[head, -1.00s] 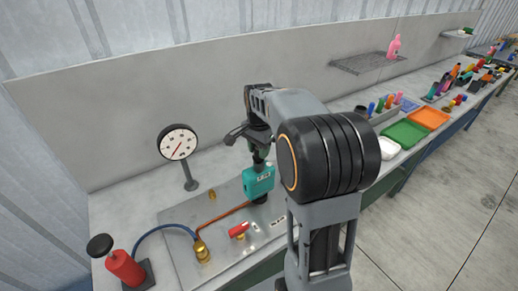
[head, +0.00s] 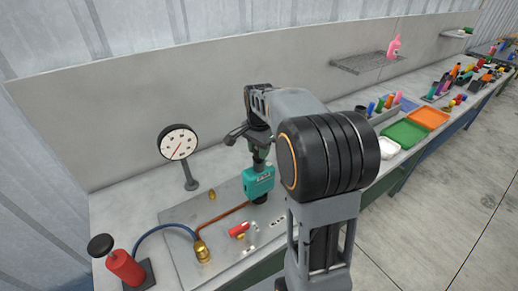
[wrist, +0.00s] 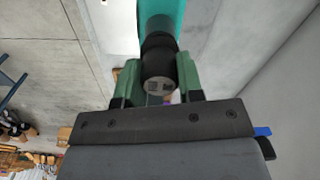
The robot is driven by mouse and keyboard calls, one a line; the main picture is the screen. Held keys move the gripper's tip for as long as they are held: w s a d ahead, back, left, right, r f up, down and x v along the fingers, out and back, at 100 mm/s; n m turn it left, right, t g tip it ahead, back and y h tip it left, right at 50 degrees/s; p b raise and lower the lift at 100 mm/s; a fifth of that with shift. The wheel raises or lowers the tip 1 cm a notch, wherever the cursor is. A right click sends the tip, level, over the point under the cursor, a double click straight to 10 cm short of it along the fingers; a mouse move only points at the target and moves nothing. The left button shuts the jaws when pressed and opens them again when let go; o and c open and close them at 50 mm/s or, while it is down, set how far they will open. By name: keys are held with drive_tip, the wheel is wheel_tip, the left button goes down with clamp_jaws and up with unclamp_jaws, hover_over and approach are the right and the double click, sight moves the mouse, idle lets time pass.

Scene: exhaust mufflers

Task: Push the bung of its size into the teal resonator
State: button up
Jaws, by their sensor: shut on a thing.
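The teal resonator (head: 258,184) stands upright on the metal plate in the head view, with a dark neck on top and a dark foot below. Its teal body also shows at the top of the wrist view (wrist: 167,8). My gripper (wrist: 159,74) has its green fingers shut on a black round bung (wrist: 158,60). The bung is in line with the resonator's dark neck and seems to touch it. How deep it sits in the opening cannot be told. In the head view my gripper (head: 259,152) is right above the resonator, and the bung is hard to make out.
On the metal plate (head: 180,222) are a red-handled valve (head: 239,230), a brass fitting (head: 202,251) and a copper pipe (head: 222,215). A pressure gauge (head: 178,142) stands behind. A red hand pump (head: 125,267) is at left. Trays (head: 404,134) and colored parts fill the right bench.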

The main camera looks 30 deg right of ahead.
drive_tip(key=shift+f+b, duration=0.45)
drive_tip(key=shift+f, duration=0.25)
drive_tip(key=o, duration=0.9)
drive_tip(key=shift+o, duration=0.2)
drive_tip(key=shift+r, duration=0.1)
wheel_tip(320, 180, up, 14)
idle(0.6)
